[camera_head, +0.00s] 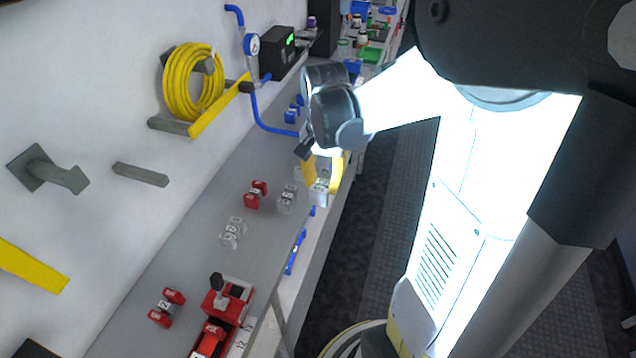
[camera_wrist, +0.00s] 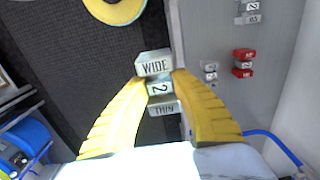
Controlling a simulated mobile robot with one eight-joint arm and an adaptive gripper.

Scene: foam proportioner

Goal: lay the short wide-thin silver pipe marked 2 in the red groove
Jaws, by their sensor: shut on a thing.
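The silver pipe marked 2 (camera_wrist: 158,88) is between my gripper's yellow fingers (camera_wrist: 158,92) in the wrist view. Its wide end block reads WIDE and its other end reads THIN. In the head view the pipe (camera_head: 319,191) shows as a pale block at my gripper (camera_head: 323,172), near the counter's front edge. My gripper is shut on its middle. A red fixture (camera_head: 222,302) stands at the near end of the counter in the head view, well apart from my gripper. I cannot tell the red groove clearly in it.
On the grey counter (camera_head: 200,262) lie a red-ended piece (camera_head: 166,308), another red piece (camera_head: 255,195) and silver pieces (camera_head: 233,232) (camera_head: 287,199). A blue handle-like part (camera_head: 296,252) is along the front edge. A yellow hose coil (camera_head: 194,82) hangs on the wall. Dark floor lies beside the counter.

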